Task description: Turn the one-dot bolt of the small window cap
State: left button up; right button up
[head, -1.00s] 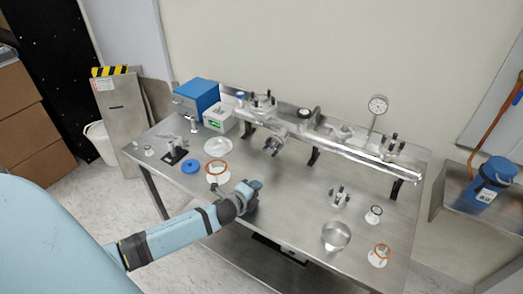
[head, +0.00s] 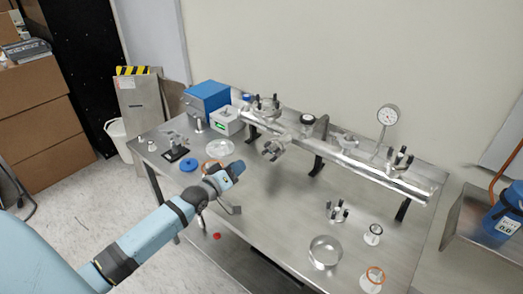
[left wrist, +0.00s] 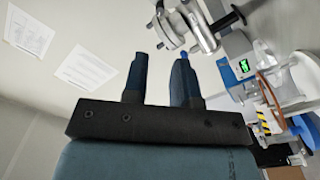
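The metal tube (head: 350,165) runs across the back of the table. A small round clamped flange (head: 273,149) faces forward from its left part. A capped port with dark upright bolts (head: 265,104) stands at its left end, another (head: 402,160) at its right end. I cannot tell which is the small window cap, and bolt dots are too small to see. My left gripper (head: 236,169) is in front of and below the forward flange, apart from it. In the left wrist view its fingers (left wrist: 160,72) are apart with nothing between; metal flanges (left wrist: 203,28) show beyond. My right gripper is out of view.
A blue box (head: 207,100), white box with green display (head: 226,121), blue disc (head: 189,165) and clear dish (head: 220,147) occupy the table's left. A metal ring (head: 325,252), a clamp (head: 337,211) and small windows stand front right. A gauge (head: 388,115) rises behind. The table's middle is clear.

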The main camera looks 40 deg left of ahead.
aim_at(265, 146)
pick_arm(q)
jog(key=w, duration=0.8)
jog(key=w+d, duration=0.1)
jog(key=w, duration=0.3)
jog(key=shift+w, duration=0.4)
jog(key=shift+c, duration=0.4)
grip_shut()
